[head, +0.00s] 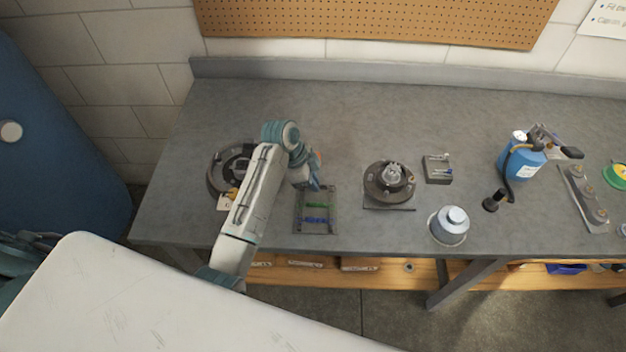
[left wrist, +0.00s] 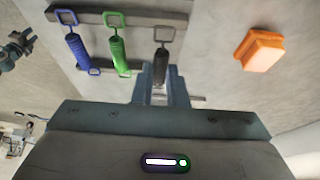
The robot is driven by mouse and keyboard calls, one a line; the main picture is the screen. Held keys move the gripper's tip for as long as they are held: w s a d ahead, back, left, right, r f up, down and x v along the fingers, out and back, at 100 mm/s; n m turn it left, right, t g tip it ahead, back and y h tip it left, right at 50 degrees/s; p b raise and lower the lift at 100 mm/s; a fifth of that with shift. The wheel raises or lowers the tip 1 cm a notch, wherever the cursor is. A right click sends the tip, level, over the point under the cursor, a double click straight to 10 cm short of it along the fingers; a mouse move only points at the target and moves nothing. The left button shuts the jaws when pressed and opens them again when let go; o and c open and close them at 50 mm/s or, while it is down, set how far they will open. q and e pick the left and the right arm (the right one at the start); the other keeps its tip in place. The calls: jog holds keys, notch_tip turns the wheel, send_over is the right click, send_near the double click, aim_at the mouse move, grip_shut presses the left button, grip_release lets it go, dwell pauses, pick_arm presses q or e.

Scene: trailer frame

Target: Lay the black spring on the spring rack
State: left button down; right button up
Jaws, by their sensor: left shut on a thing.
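The spring rack (head: 316,232) lies on the grey bench, a dark frame with a green spring (head: 318,206) and a blue spring (head: 313,220) across it. My left gripper (head: 314,184) is over the rack's far end. In the left wrist view its fingers (left wrist: 161,80) are shut on the black spring (left wrist: 160,64), beside the green spring (left wrist: 119,50) and roughly in line with it. The black spring's far hook overlaps the rack's bar (left wrist: 90,17); I cannot tell if it touches. The near hook is hidden between the fingers. The black spring is hidden in the head view.
A brake drum assembly (head: 217,180) lies left of my arm. A hub (head: 390,190), a grey block (head: 437,176) and a grey canister (head: 449,232) stand right of the rack, with a blue bottle (head: 522,165) farther right. An orange block (left wrist: 262,50) lies near the rack.

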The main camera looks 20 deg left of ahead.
pick_arm(q)
jog(key=shift+r+p, duration=0.1)
jog(key=shift+p, duration=0.75)
dwell(0.5)
jog(key=shift+f+p, duration=0.3)
jog(key=shift+f, duration=0.35)
dwell(1.1)
jog(key=shift+p, duration=0.3)
jog(key=shift+f+p, duration=0.15)
jog(key=shift+p, duration=0.15)
dwell(0.7)
jog(key=c, duration=1.4)
grip_release()
jog(key=c, duration=0.3)
